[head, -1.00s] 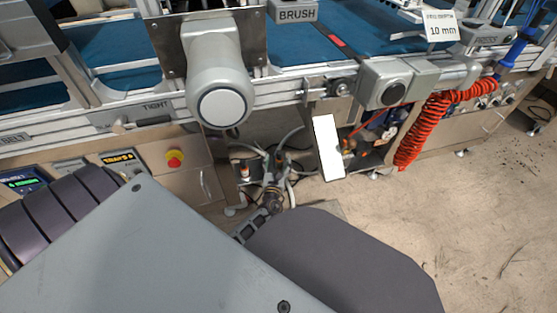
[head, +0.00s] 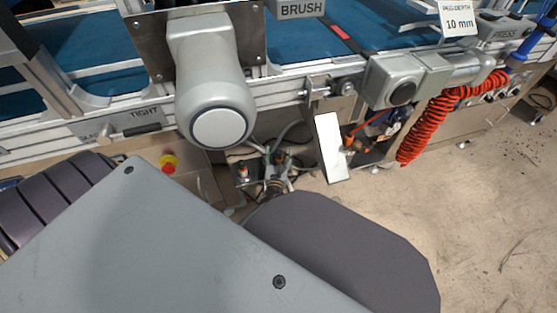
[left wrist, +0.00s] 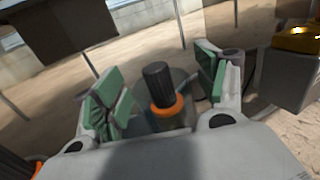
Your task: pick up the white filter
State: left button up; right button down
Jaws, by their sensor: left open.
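My left gripper (head: 277,182) reaches low under the machine in the head view, mostly hidden behind my own arm. In the left wrist view my left gripper (left wrist: 158,84) is open, with green pads on both sides. Between and beyond the pads stands an upright black ribbed part (left wrist: 157,84) with an orange ring (left wrist: 166,107), apparently over a clear bowl; nothing is visibly gripped. A white upright panel (head: 331,148) is right of the gripper in the head view. I cannot tell any thing surely as the white filter. My right gripper is not in view.
The conveyor machine (head: 330,45) runs across the top. A grey motor (head: 218,105) juts out above the reach area. Hoses, a small bottle (head: 243,173) and a red coiled hose (head: 425,128) are close by. The floor (head: 470,210) at right is open.

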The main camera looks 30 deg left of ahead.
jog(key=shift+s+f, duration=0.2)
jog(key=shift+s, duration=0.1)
pick_arm(q)
jog(key=shift+c, duration=1)
jog(key=c, duration=1)
jog(key=shift+r, duration=0.2)
jog(key=shift+c, duration=0.2)
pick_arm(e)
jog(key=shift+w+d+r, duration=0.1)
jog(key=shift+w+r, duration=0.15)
